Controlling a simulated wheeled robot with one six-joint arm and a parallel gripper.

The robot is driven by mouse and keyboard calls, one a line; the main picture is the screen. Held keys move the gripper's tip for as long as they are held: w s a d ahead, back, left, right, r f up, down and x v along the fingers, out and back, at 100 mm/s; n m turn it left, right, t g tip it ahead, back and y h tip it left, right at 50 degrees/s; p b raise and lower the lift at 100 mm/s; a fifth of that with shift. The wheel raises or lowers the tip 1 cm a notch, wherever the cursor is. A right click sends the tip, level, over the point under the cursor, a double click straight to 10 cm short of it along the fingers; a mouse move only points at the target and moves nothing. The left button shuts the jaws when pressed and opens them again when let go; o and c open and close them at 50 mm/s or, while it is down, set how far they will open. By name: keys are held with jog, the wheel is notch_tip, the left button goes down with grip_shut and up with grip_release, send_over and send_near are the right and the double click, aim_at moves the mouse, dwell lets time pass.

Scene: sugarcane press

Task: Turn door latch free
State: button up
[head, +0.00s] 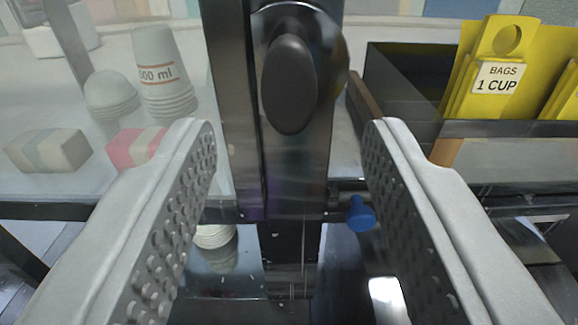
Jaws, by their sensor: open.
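The door latch is a dark oval knob (289,84) on a round metal base, mounted on a vertical dark metal post. It stands upright, with its long side vertical, at the top centre of the head view. My gripper (288,140) is open, with one studded finger on each side of the post. The knob lies between and slightly beyond the fingertips, and neither finger appears to touch it. Nothing is held between the fingers.
A blue knob (361,214) sticks out below, near the right finger. At left, stacked cups (165,75) and small wrapped blocks (47,150) show behind what looks like a clear pane.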

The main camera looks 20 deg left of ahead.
jog(key=v, duration=1.2)
jog(key=shift+s+d, duration=0.1)
jog(key=s+d+f+m+h, duration=0.3)
jog(key=s+d+f+h, duration=0.2)
jog(key=s+d+f, duration=1)
notch_tip(320, 180, down, 5)
jog(key=shift+s+d+r, duration=0.2)
jog(key=shift+s+d, duration=0.15)
jog(key=shift+s, duration=0.8)
jog(key=shift+c, duration=0.3)
